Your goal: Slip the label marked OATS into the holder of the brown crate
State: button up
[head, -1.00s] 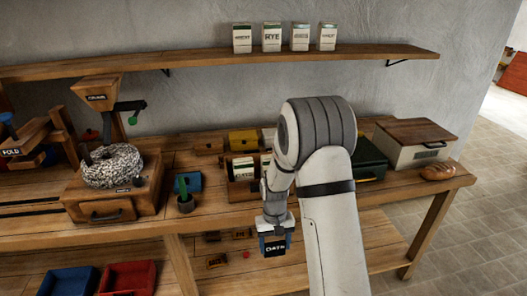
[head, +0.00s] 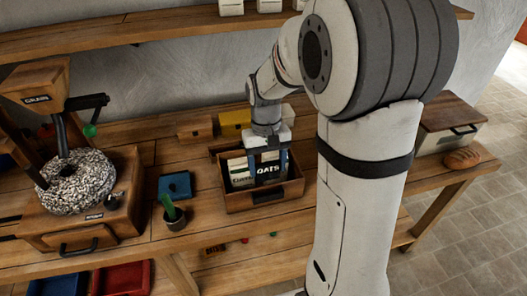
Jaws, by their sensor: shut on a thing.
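My gripper (head: 268,150) is shut on the dark label marked OATS (head: 270,170), with its white lettering facing me. The label is upright at the brown crate (head: 262,203), above its front wall. I cannot tell whether it is over the crate's opening or just in front of it. The crate's front bears a small dark holder (head: 262,191), and the label shows apart from it, higher up. White and green packets (head: 238,172) stand inside the crate, left of the label.
A yellow box (head: 234,120) and a small wooden box (head: 195,131) stand behind the crate. A potted cactus (head: 173,215) and a blue lidded box (head: 174,185) are to its left, near a grain mill (head: 75,185). Bread (head: 463,158) lies at right. My arm hides the bench's right part.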

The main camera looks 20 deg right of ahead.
aim_at(267, 179)
jog(key=shift+f, duration=0.2)
jog(key=shift+d+f+b, duration=0.1)
jog(key=shift+f+b, duration=0.55)
jog(key=shift+f, duration=0.05)
jog(key=shift+f+b, duration=2.1)
jog(key=shift+f, duration=0.7)
jog(key=o, duration=1.1)
jog(key=r, duration=0.5)
jog(key=w+r, duration=0.1)
jog(key=r, duration=0.1)
jog(key=shift+r, duration=0.4)
